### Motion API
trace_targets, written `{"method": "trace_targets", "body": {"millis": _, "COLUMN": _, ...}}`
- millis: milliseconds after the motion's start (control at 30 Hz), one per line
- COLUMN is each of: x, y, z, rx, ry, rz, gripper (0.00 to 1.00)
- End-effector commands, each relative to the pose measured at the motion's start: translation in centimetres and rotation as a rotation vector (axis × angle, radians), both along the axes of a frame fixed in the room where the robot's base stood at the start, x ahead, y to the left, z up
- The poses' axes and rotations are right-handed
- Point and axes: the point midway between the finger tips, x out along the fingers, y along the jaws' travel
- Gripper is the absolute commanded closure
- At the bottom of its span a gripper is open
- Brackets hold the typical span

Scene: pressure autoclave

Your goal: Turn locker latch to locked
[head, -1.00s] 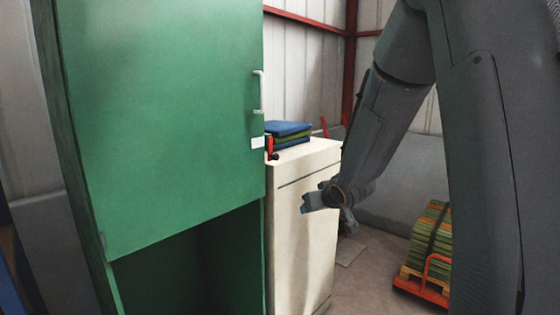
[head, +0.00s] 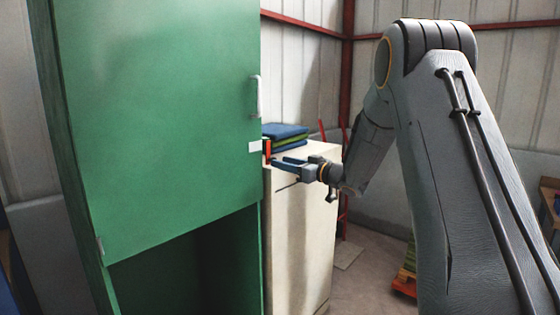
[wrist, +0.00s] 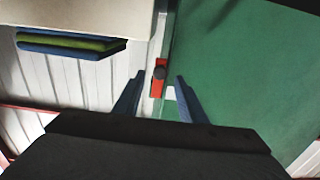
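The green locker (head: 160,120) fills the left of the head view, with its upper door closed over an open lower bay. A red latch (head: 267,147) with a dark knob sits at the door's right edge, beside a white label (head: 255,146). In the wrist view the red latch (wrist: 158,80) and its dark round knob lie ahead, between the lines of my two fingers. My gripper (head: 282,168) is open and empty, pointing left at the latch's height. In the wrist view its fingers (wrist: 156,95) are apart; I cannot tell whether they touch the latch.
A cream cabinet (head: 305,220) stands right of the locker, close below my gripper. Folded blue and green cloths (head: 285,134) lie on top. The grey door handle (head: 257,96) is above the latch. An orange pallet cart (head: 404,282) stands on the floor behind my arm.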

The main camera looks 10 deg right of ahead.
Motion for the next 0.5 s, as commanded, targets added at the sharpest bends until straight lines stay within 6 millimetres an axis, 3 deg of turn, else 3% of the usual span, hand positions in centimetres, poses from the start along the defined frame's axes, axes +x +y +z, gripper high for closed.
{"method": "trace_targets", "body": {"millis": 200, "x": 1.7, "y": 1.2, "z": 0.1, "rx": -0.001, "ry": -0.001, "rz": -0.001, "gripper": 0.63}}
{"method": "trace_targets", "body": {"millis": 500, "x": 1.9, "y": 1.4, "z": 0.0, "rx": 0.000, "ry": 0.000, "rz": -0.002, "gripper": 0.63}}
